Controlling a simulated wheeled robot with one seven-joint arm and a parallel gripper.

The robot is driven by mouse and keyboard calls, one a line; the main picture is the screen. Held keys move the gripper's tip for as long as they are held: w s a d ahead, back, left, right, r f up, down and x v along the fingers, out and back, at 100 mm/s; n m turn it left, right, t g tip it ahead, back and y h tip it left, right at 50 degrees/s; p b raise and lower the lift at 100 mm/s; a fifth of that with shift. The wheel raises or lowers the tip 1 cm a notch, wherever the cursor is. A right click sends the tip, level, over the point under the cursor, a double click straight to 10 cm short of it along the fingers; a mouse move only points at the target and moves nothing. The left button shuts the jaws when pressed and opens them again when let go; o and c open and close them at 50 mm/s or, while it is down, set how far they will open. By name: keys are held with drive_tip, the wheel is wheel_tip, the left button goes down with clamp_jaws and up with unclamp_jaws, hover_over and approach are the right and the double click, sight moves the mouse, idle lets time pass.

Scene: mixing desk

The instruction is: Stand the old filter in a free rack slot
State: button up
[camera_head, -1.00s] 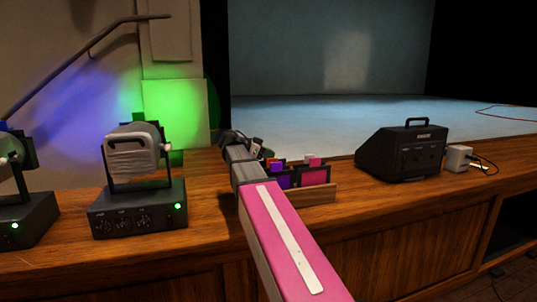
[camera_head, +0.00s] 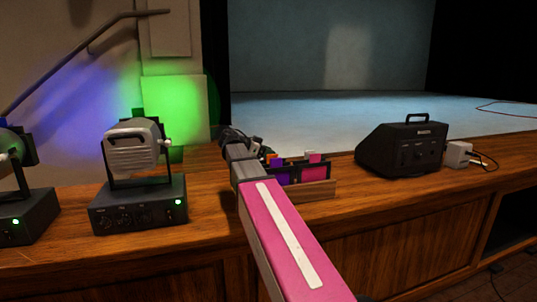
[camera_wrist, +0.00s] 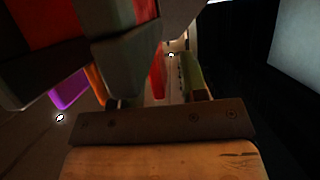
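The wooden rack (camera_head: 318,190) stands on the desk and holds framed filters, among them a purple one (camera_head: 282,173) and a pink one (camera_head: 313,173). My gripper (camera_head: 262,146) is at the rack's left end, largely hidden behind my pink arm. In the wrist view a dark-framed red filter (camera_wrist: 45,22) is very close and tilted; it shows on both sides of a grey finger and appears held. I take it as the old filter. The second finger is not clear. Purple (camera_wrist: 70,90) and green (camera_wrist: 191,72) filters show beyond. Free slots cannot be made out.
Two stage lamps stand on the left of the desk, the nearer one (camera_head: 135,180) close to my arm. A black sloped console (camera_head: 402,150) and a white box (camera_head: 457,154) stand on the right. The desk between rack and console is clear.

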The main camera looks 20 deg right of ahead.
drive_tip(key=v, duration=1)
drive_tip(key=shift+a, duration=0.35)
